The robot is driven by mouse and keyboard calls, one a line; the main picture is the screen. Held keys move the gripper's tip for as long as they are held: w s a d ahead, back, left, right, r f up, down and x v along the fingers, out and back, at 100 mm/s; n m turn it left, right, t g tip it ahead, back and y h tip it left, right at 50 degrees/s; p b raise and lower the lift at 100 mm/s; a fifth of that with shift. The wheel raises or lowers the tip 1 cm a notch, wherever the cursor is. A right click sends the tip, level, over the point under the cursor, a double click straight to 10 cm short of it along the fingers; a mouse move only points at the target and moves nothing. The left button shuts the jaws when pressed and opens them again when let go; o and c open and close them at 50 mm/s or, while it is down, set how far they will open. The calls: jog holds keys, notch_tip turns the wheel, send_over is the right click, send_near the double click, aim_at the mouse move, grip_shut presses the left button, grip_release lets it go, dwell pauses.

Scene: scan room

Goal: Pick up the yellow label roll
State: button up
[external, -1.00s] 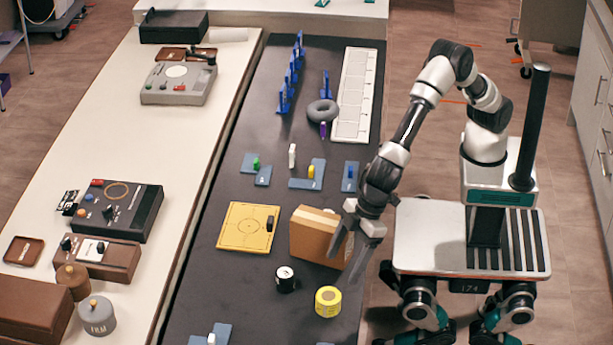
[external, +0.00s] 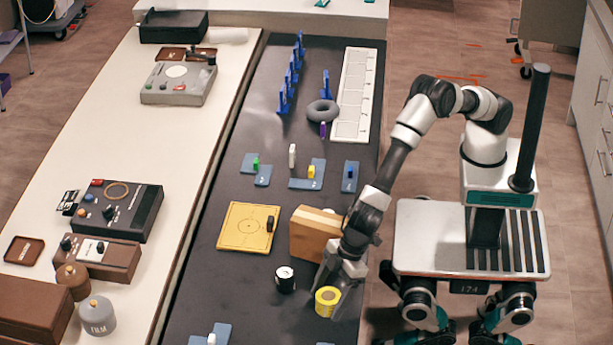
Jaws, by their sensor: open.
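The yellow label roll (external: 326,302) stands on the dark tabletop near its right edge, with its pale top ring showing. My gripper (external: 332,288) is open and reaches down at the roll. One finger is behind its left side and the other is along its right side, partly covering it. I cannot tell whether the fingers touch the roll.
A tan box (external: 312,234) stands just behind the roll, close to my gripper. A black roll with a white top (external: 285,279) is to the left. A yellow plate (external: 247,227) lies further left. Bare dark tabletop (external: 252,302) lies to the front left.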

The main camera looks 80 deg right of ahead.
jog(key=c, duration=1.2)
